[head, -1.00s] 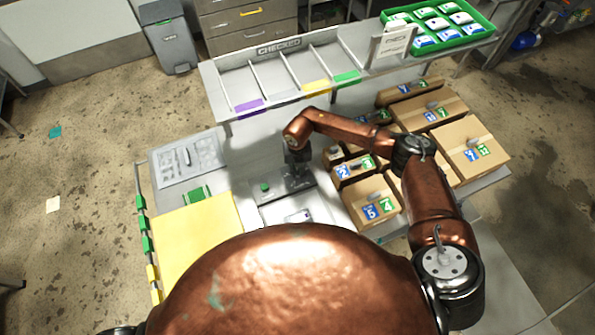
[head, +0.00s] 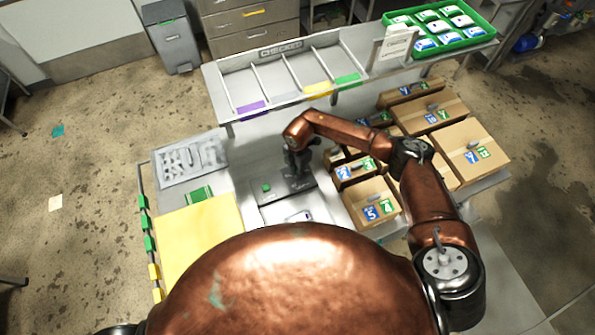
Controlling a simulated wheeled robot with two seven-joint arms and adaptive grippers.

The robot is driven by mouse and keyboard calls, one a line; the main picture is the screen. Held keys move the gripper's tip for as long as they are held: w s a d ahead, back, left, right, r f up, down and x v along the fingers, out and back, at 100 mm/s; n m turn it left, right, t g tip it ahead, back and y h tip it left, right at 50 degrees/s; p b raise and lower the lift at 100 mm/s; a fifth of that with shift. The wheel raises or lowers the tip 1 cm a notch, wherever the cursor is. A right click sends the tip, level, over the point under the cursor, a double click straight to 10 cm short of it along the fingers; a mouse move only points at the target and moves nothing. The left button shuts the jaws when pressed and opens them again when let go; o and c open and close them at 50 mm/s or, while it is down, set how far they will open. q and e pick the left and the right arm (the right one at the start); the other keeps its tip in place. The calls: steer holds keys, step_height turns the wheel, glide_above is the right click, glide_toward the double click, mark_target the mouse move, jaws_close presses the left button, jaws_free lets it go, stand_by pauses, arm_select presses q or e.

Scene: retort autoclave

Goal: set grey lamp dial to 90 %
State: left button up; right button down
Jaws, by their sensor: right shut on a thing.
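A grey panel (head: 272,198) lies on the white table in front of me, with a green button (head: 266,188) on its left part. My right arm reaches over from the right, and its dark gripper (head: 297,176) points down onto the right part of this panel. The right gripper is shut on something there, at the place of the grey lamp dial. The dial itself is hidden by the gripper, so its setting cannot be read. My left gripper is not in view.
Cardboard boxes (head: 465,145) with numbered labels stand right of the panel. A divided shelf (head: 240,85) and a green tray (head: 425,52) of packs are behind. A yellow sheet (head: 200,240) and a tool board (head: 188,160) lie to the left.

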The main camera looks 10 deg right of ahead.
steer(key=shift+m, duration=0.8)
steer(key=shift+w, duration=0.1)
steer(key=c, duration=2)
jaws_free()
step_height(320, 180, up, 12)
steer(key=shift+r, duration=0.1)
